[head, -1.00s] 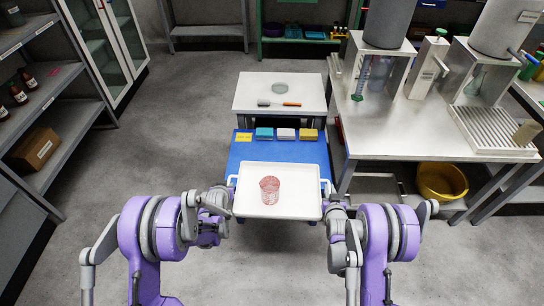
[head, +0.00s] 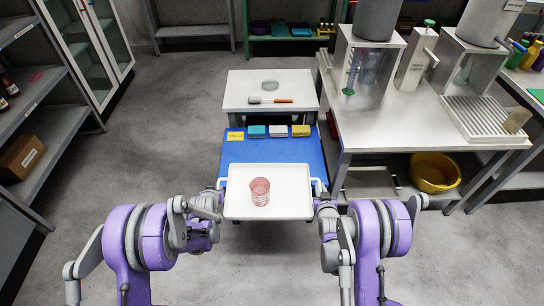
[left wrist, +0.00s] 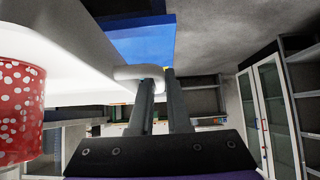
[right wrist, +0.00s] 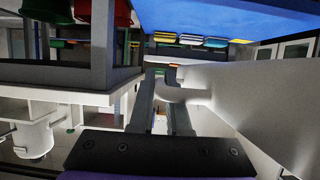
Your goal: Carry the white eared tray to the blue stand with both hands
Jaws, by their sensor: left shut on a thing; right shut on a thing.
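The white eared tray (head: 237,206) is at the middle of the head view, with a red, white-dotted cup (head: 260,194) standing in it. The cup also shows in the left wrist view (left wrist: 20,110). My left gripper (head: 218,187) is shut on the tray's left ear (left wrist: 138,72). My right gripper (head: 319,189) is shut on its right ear (right wrist: 170,92). The tray looks about level. The blue stand (head: 290,152) lies just beyond it, and the tray hides the stand's near part. I cannot tell whether the tray touches it.
Teal, white and yellow blocks (head: 278,131) and a yellow label (head: 235,136) lie along the stand's far edge. A white table (head: 240,90) stands behind it. A bench (head: 400,130) is to the right, with a yellow basin (head: 435,172) below. Grey shelves (head: 60,140) are at left.

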